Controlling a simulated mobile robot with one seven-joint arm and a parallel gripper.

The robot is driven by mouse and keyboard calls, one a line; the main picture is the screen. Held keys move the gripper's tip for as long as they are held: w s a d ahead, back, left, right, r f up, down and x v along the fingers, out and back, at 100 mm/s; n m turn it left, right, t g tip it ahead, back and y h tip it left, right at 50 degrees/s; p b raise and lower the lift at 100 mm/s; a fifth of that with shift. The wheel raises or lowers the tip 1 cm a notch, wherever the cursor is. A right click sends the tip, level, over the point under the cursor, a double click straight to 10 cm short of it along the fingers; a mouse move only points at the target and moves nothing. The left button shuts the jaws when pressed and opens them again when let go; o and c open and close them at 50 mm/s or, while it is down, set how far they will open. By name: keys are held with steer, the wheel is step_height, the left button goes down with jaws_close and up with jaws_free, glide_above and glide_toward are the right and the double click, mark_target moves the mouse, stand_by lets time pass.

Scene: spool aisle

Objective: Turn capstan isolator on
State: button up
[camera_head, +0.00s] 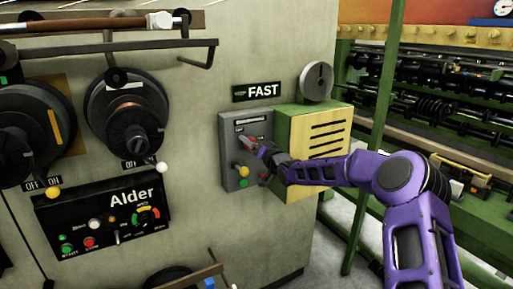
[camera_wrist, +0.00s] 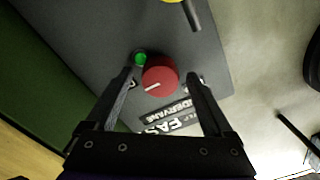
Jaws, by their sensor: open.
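A grey control box (camera_head: 231,155) is on the wall below the FAST sign. In the wrist view a round red knob (camera_wrist: 160,78) with a white pointer line is on a grey panel (camera_wrist: 88,32). The line points to the lower left. My gripper (camera_wrist: 159,74) is open, with one finger on each side of the knob; contact cannot be told. A small green lamp (camera_wrist: 140,59) sits just up-left of the knob. White lettering, including FAST, shows below it, partly hidden by my fingers. In the head view my gripper (camera_head: 262,152) covers part of the box.
A yellow slotted box (camera_head: 315,136) stands right beside the grey box, close to my arm. A yellow-ended lever (camera_head: 243,171) sticks out of the grey box. The Alder panel (camera_head: 105,215) and dark spools (camera_head: 126,112) are to the left. Green machinery (camera_head: 440,95) stands at right.

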steer(key=v, duration=1.7)
steer(key=shift+d, duration=0.2)
steer(key=shift+s, duration=0.15)
